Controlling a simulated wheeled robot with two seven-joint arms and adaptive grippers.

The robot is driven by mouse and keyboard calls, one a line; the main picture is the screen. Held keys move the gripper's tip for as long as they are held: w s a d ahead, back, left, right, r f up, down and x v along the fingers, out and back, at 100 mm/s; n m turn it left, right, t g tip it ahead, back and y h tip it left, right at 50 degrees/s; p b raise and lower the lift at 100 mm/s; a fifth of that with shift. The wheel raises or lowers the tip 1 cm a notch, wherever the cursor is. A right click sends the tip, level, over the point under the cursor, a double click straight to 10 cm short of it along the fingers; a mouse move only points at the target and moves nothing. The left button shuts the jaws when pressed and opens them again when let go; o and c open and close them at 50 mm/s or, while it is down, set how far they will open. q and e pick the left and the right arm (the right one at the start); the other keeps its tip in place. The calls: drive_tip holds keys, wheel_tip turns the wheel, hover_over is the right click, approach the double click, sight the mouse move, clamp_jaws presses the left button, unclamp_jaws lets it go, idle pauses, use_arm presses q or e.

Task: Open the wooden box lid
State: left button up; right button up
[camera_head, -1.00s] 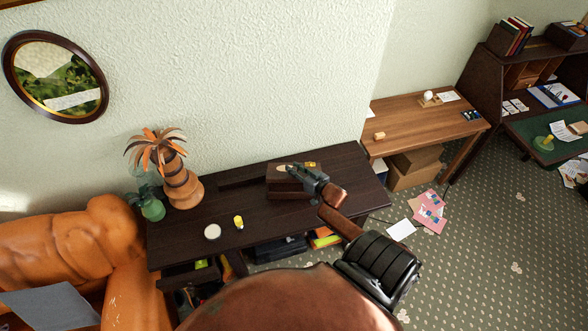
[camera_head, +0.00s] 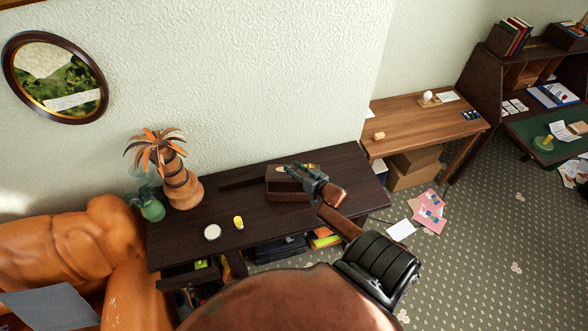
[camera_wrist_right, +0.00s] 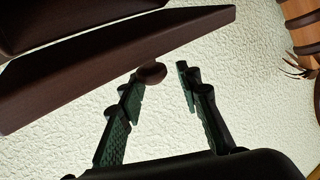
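The wooden box (camera_head: 287,196) is small and dark brown and sits on the dark table (camera_head: 235,206). My right gripper (camera_head: 291,169) is over the top of the box and covers part of it. In the right wrist view, a dark wooden slab (camera_wrist_right: 120,72), which looks like the lid, crosses the upper left. A round knob (camera_wrist_right: 152,72) sticks out from its edge. The fingers of my right gripper (camera_wrist_right: 158,75) are apart, with the knob near the left fingertip. Whether they touch it is unclear. How far the lid is raised is hard to tell. My left gripper is not in view.
An orange sofa (camera_head: 75,240) is at left. A lighter desk (camera_head: 420,125) stands to the right.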

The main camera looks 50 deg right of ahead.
drive_tip(key=shift+o, duration=1.2)
drive_tip(key=shift+a, duration=0.1)
drive_tip(key=shift+f, duration=0.1)
drive_tip(key=shift+s, duration=0.35)
drive_tip(key=v, duration=1.1)
drive_tip(key=shift+s+r, duration=0.15)
drive_tip(key=shift+r, duration=0.05)
drive_tip(key=shift+c, duration=0.6)
